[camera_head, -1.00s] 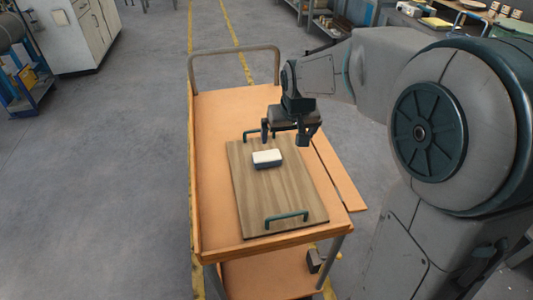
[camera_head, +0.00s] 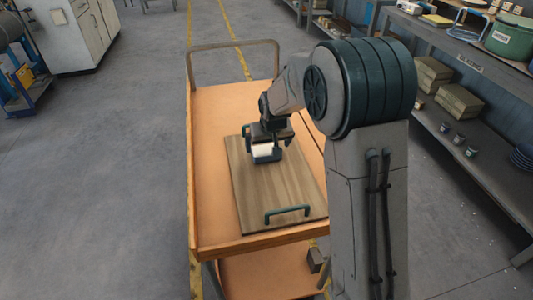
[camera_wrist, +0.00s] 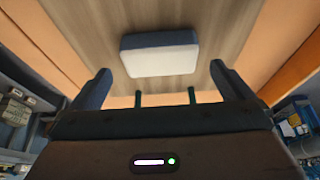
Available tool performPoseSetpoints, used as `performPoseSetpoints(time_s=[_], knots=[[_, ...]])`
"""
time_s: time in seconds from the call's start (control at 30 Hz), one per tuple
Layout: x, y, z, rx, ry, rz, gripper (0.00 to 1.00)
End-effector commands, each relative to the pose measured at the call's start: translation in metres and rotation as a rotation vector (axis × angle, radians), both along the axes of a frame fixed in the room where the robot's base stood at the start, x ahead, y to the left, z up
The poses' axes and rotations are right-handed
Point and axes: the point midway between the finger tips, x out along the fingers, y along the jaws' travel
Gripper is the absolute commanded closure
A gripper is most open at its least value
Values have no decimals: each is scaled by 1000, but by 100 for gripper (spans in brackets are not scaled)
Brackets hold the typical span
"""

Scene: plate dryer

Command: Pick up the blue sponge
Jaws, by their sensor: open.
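The sponge (camera_head: 264,153) lies flat on a wooden board with its white face up and a dark blue layer below. In the wrist view the sponge (camera_wrist: 160,54) lies ahead of my gripper (camera_wrist: 160,70), roughly centred between the two fingers. My gripper is open and empty, with its fingers spread wider than the sponge. In the head view my gripper (camera_head: 267,143) is just above and behind the sponge, and partly covers its far side. Whether a finger touches it I cannot tell.
The wooden board (camera_head: 286,186) has a dark green handle (camera_head: 287,211) at its near end. It rests on an orange cart (camera_head: 214,200) with a rail at the far end. Shelving (camera_head: 470,100) with boxes and a green pot (camera_head: 514,38) stands at right.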

Motion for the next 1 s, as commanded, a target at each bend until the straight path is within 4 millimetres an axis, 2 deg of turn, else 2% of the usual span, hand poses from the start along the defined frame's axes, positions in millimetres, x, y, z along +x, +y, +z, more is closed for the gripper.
performPoseSetpoints(time_s=[0.37,0.67,0.7,0.8,0.83,1.0], knots=[[21,4,-40,0,2,0,0],[23,4,-44,0,0,0,0],[23,4,-44,0,0,0,6],[23,4,-44,0,0,0,33],[23,4,-44,0,0,0,37],[23,4,-44,0,0,0,37]])
